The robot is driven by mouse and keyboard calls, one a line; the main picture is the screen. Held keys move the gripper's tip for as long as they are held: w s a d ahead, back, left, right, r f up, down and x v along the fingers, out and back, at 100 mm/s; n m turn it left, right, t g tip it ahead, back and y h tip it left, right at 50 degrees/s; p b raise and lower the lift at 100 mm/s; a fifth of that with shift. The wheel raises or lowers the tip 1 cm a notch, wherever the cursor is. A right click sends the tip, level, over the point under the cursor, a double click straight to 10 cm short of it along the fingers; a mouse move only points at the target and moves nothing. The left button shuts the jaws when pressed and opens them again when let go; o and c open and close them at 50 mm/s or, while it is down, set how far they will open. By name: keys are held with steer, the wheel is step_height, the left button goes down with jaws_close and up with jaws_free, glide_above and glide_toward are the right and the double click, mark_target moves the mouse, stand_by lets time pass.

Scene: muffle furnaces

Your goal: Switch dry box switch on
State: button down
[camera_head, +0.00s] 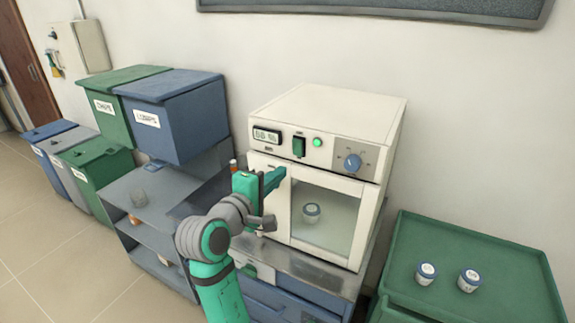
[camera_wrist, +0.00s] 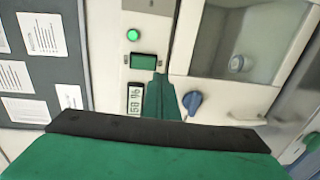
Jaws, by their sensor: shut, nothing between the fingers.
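The dry box (camera_head: 330,105) is a white cabinet with a glass door, standing on a grey surface. Its green switch (camera_head: 298,146) is on the top front panel, and also shows in the wrist view (camera_wrist: 143,62). A bright green lamp (camera_head: 317,142) sits to the right of the switch; it also glows in the wrist view (camera_wrist: 133,34). My gripper (camera_head: 281,173) is shut and empty, in front of the box below the switch. In the wrist view its fingertips (camera_wrist: 158,76) appear close beside the switch; I cannot tell whether they touch.
A small display (camera_head: 267,136) and a blue knob (camera_head: 352,162) flank the switch. A lidded jar (camera_head: 311,212) stands behind the glass door. A green tray (camera_head: 495,265) with two jars is at right. Bins (camera_head: 172,115) and a grey shelf unit (camera_head: 150,190) are at left.

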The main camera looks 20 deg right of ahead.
steer(key=v, duration=0.7)
steer(key=shift+f, duration=0.85)
steer(key=shift+w+f, duration=0.1)
steer(key=shift+w, duration=0.1)
steer(key=s+a+f+n+t+y, duration=0.1)
steer(key=a+f+t+y, duration=0.1)
steer(key=f, duration=0.6)
steer(key=s+a+f+n+t+y, duration=0.1)
steer(key=a+f+y, duration=0.1)
steer(key=f, duration=0.6)
steer(key=s+a+f+m+t+y, duration=0.1)
steer(key=s+a+f+y, duration=0.15)
steer(key=s+f, duration=0.35)
steer(key=s+a+f+y, duration=0.2)
steer(key=s+a+f, duration=0.15)
steer(key=f, duration=0.45)
steer(key=s+a+f+m+y, duration=0.2)
steer(key=s+f, duration=0.1)
steer(key=s, duration=0.4)
steer(key=s+a+f+m+y, duration=0.1)
steer(key=s+a+f+m, duration=0.1)
steer(key=s, duration=0.6)
steer(key=s+r+m, duration=0.1)
steer(key=s+m, duration=0.1)
steer(key=s, duration=0.5)
steer(key=s+r+m+y, duration=0.1)
steer(key=s+m, duration=0.2)
steer(key=s, duration=0.4)
steer(key=shift+s+r, duration=0.2)
steer(key=shift+r, duration=0.05)
